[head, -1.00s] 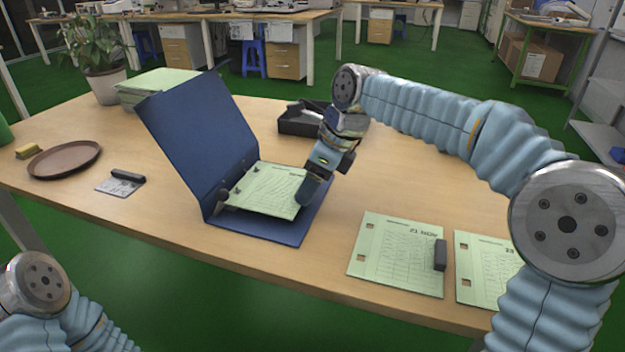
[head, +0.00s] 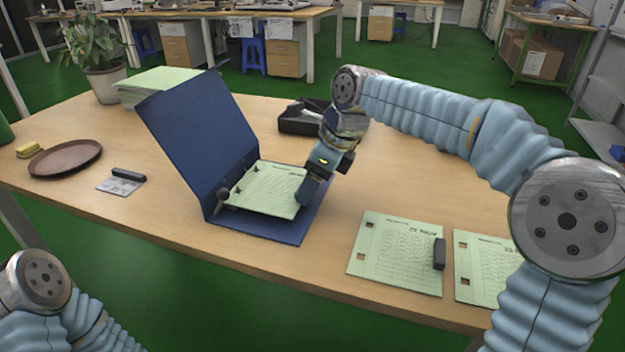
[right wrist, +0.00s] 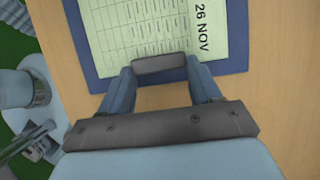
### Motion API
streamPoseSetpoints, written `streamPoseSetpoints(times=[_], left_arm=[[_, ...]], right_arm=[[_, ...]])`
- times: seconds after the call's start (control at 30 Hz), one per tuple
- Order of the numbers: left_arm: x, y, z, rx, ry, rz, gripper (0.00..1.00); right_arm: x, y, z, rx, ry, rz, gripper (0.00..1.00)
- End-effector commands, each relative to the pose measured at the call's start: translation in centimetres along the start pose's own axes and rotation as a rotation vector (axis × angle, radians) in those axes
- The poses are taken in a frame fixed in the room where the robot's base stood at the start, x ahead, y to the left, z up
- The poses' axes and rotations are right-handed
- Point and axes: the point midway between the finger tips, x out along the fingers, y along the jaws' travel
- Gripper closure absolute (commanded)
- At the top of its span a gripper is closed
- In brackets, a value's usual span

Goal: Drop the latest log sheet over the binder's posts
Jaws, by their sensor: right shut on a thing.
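A green log sheet (head: 265,190) marked 26 NOV lies over the open blue binder (head: 198,130); it also shows in the right wrist view (right wrist: 145,25). My right gripper (head: 304,196) is at the sheet's right edge, its two fingers closed on a dark grey block (right wrist: 160,63) on that edge. The sheet's left edge is at the binder's posts (head: 222,196), near the spine. I cannot tell whether the posts pass through its holes. My left gripper is out of view; only part of my left arm shows at the lower left.
Two more green sheets, a left one (head: 395,255) and a right one (head: 485,268), lie at the table's front right, the left with a dark block. A black tray (head: 297,122) is behind the binder. A brown plate (head: 65,159) and paper stack (head: 160,85) are left.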

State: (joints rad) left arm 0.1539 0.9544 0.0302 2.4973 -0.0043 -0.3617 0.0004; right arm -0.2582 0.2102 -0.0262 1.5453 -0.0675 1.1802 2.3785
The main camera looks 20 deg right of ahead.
Motion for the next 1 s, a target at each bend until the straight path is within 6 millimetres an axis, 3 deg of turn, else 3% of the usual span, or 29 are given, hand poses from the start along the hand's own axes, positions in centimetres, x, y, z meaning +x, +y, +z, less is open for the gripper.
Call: streamPoseSetpoints(times=[0.77, 0.8, 0.97, 1.0], left_arm=[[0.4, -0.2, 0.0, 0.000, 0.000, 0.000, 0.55], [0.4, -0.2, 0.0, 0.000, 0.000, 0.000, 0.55], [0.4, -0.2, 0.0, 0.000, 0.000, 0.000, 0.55], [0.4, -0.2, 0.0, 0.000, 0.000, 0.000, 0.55]], right_arm=[[1.1, 0.0, -0.5, 0.000, 0.000, 0.000, 0.67], [1.1, 0.0, -0.5, 0.000, 0.000, 0.000, 0.33], [1.1, 0.0, -0.5, 0.000, 0.000, 0.000, 0.08], [1.1, 0.0, -0.5, 0.000, 0.000, 0.000, 0.07]])
